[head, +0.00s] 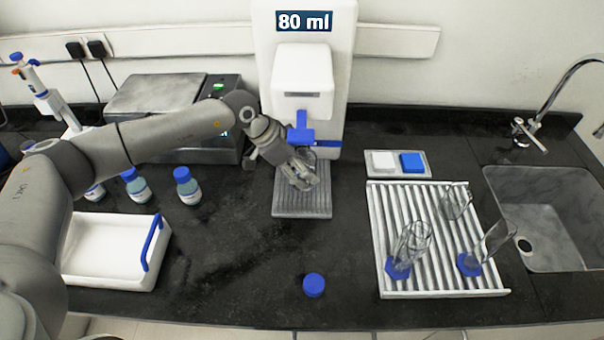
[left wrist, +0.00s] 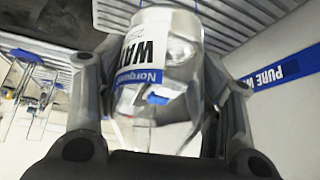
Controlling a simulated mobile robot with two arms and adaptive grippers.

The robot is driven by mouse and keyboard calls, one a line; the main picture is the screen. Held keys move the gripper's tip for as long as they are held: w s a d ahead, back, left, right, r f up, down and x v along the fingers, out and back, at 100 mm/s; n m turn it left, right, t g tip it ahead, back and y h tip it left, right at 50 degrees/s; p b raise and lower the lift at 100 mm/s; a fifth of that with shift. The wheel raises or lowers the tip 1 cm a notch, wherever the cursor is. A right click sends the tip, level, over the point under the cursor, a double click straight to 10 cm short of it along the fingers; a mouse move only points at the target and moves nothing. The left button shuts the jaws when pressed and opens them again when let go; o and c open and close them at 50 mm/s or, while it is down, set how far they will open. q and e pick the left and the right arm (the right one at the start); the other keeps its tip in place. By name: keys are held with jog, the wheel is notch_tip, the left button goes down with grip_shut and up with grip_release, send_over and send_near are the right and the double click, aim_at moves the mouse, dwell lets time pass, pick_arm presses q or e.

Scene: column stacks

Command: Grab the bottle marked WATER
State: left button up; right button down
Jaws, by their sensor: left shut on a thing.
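The bottle marked WATER (left wrist: 152,60) fills the middle of the left wrist view. It is clear, with a white and blue label that starts "WAT" and is partly cut off by the angle. My left gripper (head: 303,176) is shut on it, with one finger on each side of the bottle. In the head view the gripper is in front of the dispenser (head: 303,72), above its ribbed drip tray (head: 302,204), and largely hides the bottle. I cannot tell whether the bottle touches the tray. My right gripper is not in view.
Capped bottles (head: 188,188) stand at the left, behind a white tray (head: 110,278) with a blue handle. A blue cap (head: 313,285) lies on the front counter. A ribbed rack (head: 430,283) with glass cylinders (head: 413,243) and a sink (head: 555,215) are at the right.

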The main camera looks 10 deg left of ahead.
pick_arm(q)
jog(key=s+a+b, duration=0.2)
jog(key=s+a, duration=0.1)
jog(key=a, duration=0.5)
jog(key=s+a+b, duration=0.3)
jog(key=s+a, duration=0.1)
jog(key=a, duration=0.4)
jog(key=shift+a+r, duration=0.15)
jog(key=shift+a, duration=0.1)
dwell(1.0)
dwell(1.3)
